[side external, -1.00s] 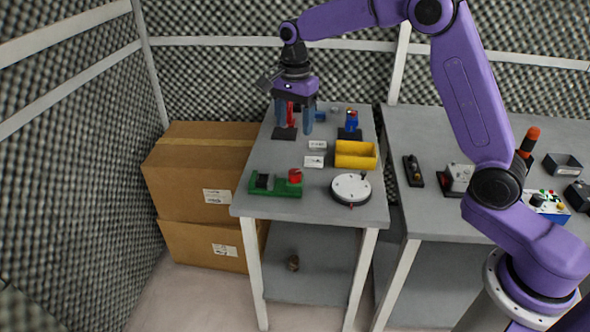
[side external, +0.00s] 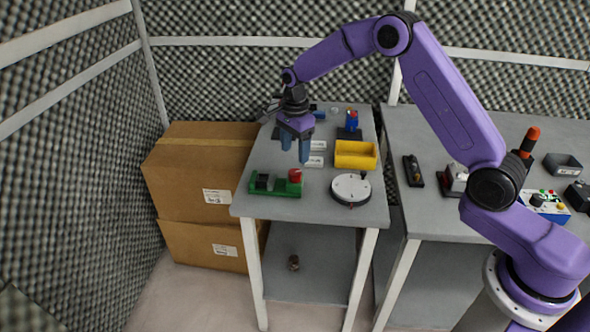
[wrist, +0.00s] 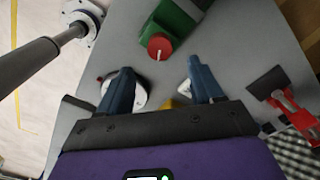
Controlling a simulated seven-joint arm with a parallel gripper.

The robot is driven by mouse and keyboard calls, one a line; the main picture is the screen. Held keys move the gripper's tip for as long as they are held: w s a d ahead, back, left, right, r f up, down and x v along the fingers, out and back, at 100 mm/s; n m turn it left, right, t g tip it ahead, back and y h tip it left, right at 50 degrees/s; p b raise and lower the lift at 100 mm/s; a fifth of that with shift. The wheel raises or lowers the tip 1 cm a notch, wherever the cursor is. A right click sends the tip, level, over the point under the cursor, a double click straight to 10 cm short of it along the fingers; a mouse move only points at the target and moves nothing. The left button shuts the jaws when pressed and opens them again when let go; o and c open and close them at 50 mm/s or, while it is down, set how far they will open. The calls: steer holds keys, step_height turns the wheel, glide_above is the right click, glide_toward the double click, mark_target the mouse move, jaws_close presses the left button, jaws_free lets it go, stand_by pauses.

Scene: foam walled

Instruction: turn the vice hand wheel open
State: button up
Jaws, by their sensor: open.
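The green vice (side external: 274,186) sits at the front left of the left table. Its red hand wheel (side external: 295,175) is on its right end. In the wrist view the green vice body (wrist: 178,22) is at the top, and the red wheel (wrist: 159,46), with a pale line on its face, points toward my fingers. My gripper (side external: 295,154) is open and empty, pointing down with blue fingers, above and just behind the wheel. In the wrist view the wheel lies beyond the gap between my fingertips (wrist: 158,66). I see no contact with it.
A yellow bin (side external: 356,160) and a round white dial (side external: 351,188) stand right of the vice. White labelled blocks (side external: 315,161) lie behind it. A red-handled device (wrist: 284,96) shows at right in the wrist view. Cardboard boxes (side external: 190,190) stand left of the table.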

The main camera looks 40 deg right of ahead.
mark_target(295, 172)
step_height(295, 172, down, 8)
steer(key=shift+r, duration=0.25)
steer(key=c, duration=1.1)
